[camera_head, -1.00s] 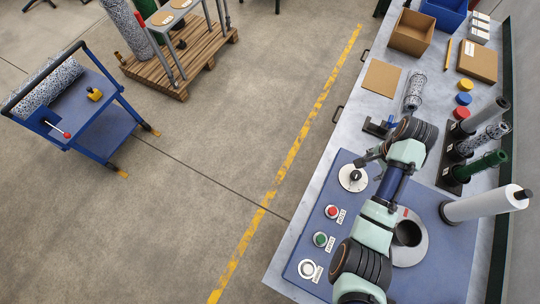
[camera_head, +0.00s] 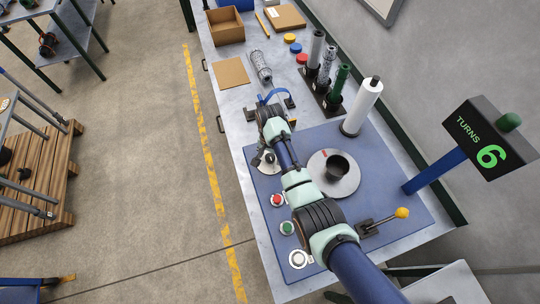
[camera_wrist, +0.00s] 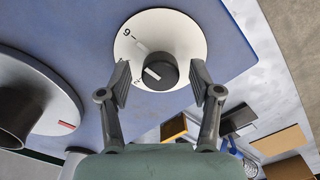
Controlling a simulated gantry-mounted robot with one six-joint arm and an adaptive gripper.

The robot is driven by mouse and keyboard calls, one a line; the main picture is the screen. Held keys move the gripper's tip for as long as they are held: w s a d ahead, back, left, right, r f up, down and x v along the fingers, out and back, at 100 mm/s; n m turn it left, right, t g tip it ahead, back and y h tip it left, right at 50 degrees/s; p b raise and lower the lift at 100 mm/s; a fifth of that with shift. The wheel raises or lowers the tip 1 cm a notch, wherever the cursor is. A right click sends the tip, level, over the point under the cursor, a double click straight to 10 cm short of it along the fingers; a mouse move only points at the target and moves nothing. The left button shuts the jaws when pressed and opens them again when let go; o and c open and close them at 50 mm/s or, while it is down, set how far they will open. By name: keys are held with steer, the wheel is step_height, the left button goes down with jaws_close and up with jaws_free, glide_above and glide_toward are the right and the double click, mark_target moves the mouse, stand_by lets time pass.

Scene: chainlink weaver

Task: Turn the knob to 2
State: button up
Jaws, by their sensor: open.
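The knob (camera_wrist: 160,71) is black and round with a white mark, set on a white dial (camera_wrist: 190,38) in the wrist view. A digit that looks like 6 or 9 stands at the dial's upper left; another, hard to read, is at its lower left, and the knob's white mark points roughly towards it. My gripper (camera_wrist: 162,80) is open, with one finger on each side of the knob and gaps between. In the head view my gripper (camera_head: 264,160) is over the dial (camera_head: 268,169) and hides most of the knob.
A sign (camera_head: 480,145) reads TURNS 6. On the blue panel are a red button (camera_head: 277,199), a green button (camera_head: 287,228), a round disc with a dark cup (camera_head: 337,167) and a yellow-tipped lever (camera_head: 402,213). A blue clamp-like part (camera_head: 275,97) stands behind my gripper.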

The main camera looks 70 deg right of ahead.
steer(key=shift+c, duration=0.2)
steer(key=c, duration=1.1)
steer(key=shift+r+n, duration=0.1)
steer(key=shift+n, duration=0.2)
steer(key=n+p, duration=0.2)
steer(key=n, duration=0.1)
steer(key=shift+r, duration=0.1)
steer(key=n+p, duration=0.1)
steer(key=n, duration=0.3)
steer(key=shift+n, duration=0.4)
steer(key=n+p, duration=0.1)
steer(key=n, duration=0.3)
steer(key=shift+n, duration=0.3)
steer(key=n, duration=0.4)
steer(key=shift+n+p, duration=0.4)
